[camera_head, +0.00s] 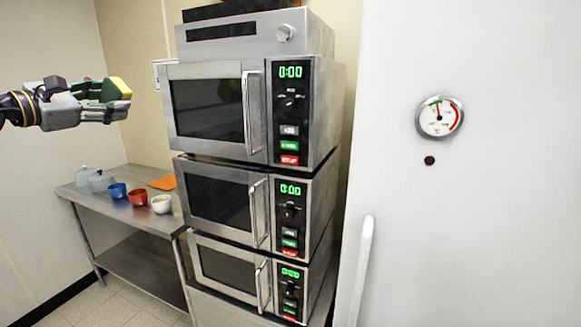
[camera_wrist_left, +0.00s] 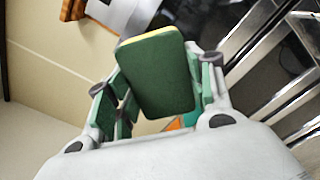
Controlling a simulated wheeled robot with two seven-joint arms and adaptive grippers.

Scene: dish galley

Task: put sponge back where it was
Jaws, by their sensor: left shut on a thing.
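The sponge (camera_head: 117,88), green with a yellow side, is held in my left gripper (camera_head: 105,96), which comes in from the left in the head view. It is up in the air, left of the top microwave and above the level of the steel table. In the left wrist view the sponge (camera_wrist_left: 158,75) shows its dark green face between the two fingers of the left gripper (camera_wrist_left: 160,92), which is shut on it. My right gripper is not in view.
Three microwaves (camera_head: 208,107) stand stacked in the middle. A steel table (camera_head: 150,218) at the left bears blue, red and white bowls (camera_head: 161,204), grey lidded pots (camera_head: 100,181) and an orange item (camera_head: 163,183). A white door (camera_head: 480,220) with a dial fills the right.

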